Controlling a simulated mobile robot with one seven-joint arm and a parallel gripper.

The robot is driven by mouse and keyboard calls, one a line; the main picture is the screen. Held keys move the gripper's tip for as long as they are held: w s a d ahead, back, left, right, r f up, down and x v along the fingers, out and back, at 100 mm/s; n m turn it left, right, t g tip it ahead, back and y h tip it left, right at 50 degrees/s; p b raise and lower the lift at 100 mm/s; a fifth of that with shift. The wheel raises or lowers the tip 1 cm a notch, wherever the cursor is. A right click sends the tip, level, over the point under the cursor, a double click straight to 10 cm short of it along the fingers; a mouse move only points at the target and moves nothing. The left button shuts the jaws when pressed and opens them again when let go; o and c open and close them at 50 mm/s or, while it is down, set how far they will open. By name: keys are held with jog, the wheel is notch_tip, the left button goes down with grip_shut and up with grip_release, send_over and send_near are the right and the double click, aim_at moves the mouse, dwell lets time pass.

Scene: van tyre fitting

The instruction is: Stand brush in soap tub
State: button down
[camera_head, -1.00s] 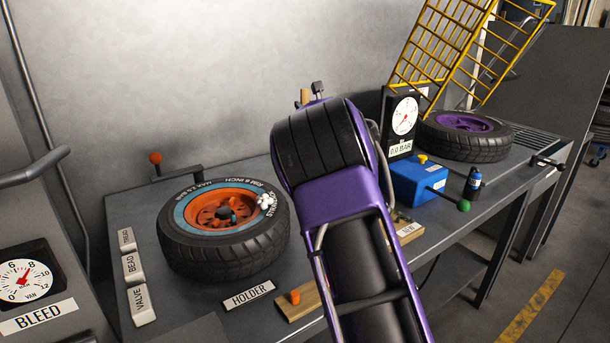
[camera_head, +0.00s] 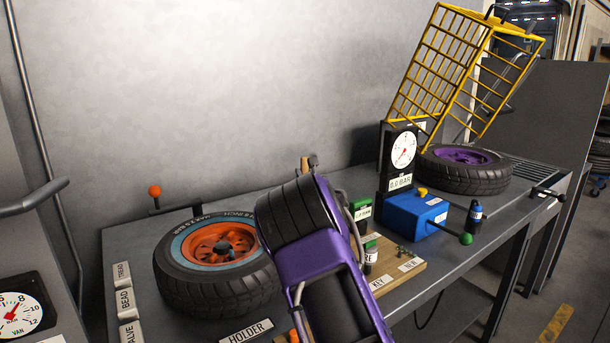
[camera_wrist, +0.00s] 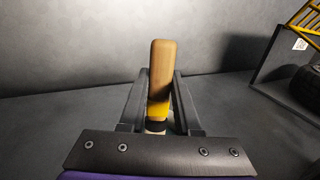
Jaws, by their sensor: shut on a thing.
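My gripper (camera_wrist: 160,88) is shut on the brush (camera_wrist: 163,68), whose tan wooden handle stands up between the fingers in the wrist view. Below it a yellow part shows, with a pale band under that; the bristles are hidden. In the head view the handle's tan tip (camera_head: 304,164) shows just beyond my purple wrist, beside a dark fingertip, against the back wall. I cannot pick out the soap tub for certain. A small tin with a pale label (camera_head: 371,253) stands on the wooden board right of my arm, with a green box (camera_head: 360,211) behind it.
A tyre with an orange rim (camera_head: 212,262) lies left of my arm. A blue box (camera_head: 416,214), a gauge (camera_head: 403,148), a small dark bottle (camera_head: 474,217) and a purple-rimmed tyre (camera_head: 464,168) under a tilted yellow cage (camera_head: 465,70) stand to the right. The wooden board (camera_head: 408,268) carries labelled spots.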

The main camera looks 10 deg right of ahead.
jog(key=c, duration=0.6)
grip_release()
jog(key=shift+r, duration=0.15)
jog(key=s, duration=1.2)
jog(key=shift+d, duration=0.3)
